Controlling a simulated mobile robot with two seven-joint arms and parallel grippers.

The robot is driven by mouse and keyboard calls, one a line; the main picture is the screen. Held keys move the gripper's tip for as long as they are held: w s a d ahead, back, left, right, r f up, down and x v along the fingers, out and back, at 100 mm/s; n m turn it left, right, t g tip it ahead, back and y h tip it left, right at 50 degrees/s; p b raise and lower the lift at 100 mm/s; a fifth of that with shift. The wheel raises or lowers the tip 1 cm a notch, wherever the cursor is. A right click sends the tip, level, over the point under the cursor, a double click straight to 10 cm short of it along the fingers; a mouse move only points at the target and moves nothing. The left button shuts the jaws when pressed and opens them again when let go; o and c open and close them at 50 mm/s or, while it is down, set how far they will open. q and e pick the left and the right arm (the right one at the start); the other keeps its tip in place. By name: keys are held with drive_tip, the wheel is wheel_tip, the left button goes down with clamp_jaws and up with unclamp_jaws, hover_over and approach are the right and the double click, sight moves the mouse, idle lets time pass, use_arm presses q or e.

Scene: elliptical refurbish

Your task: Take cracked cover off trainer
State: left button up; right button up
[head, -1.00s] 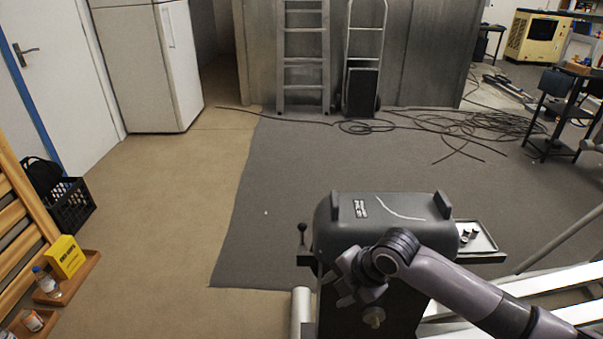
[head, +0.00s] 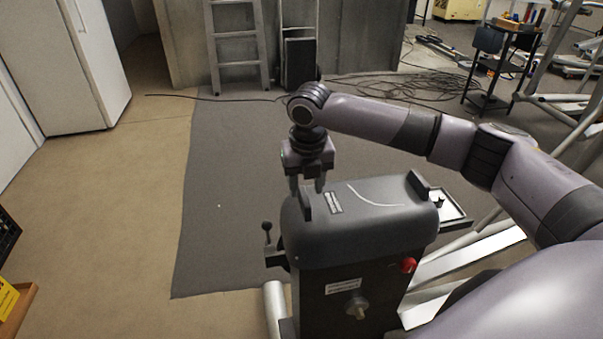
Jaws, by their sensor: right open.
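The trainer (head: 338,309) stands upright at the bottom centre of the head view. Its dark grey cover (head: 365,232) sits on top and has a curved pale crack line and a small label. An upright tab stands at each end of the cover, a left tab (head: 304,204) and a right tab (head: 418,185). My right gripper (head: 307,186) points down at the left tab, open, with one finger on each side of the tab's top. Whether the fingers touch the tab I cannot tell. My left gripper is out of view.
A small tray (head: 453,212) with small parts is fixed at the trainer's right, and a black-knobbed lever (head: 267,239) is at its left. A red knob (head: 408,265) is on its near face. Loose cables (head: 400,87) lie behind.

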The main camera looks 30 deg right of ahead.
sight(305, 196)
drive_tip(key=shift+w+f, duration=0.15)
drive_tip(key=shift+f, duration=0.9)
drive_tip(key=shift+w+f, duration=0.15)
drive_tip(key=shift+f, duration=0.9)
clamp_jaws()
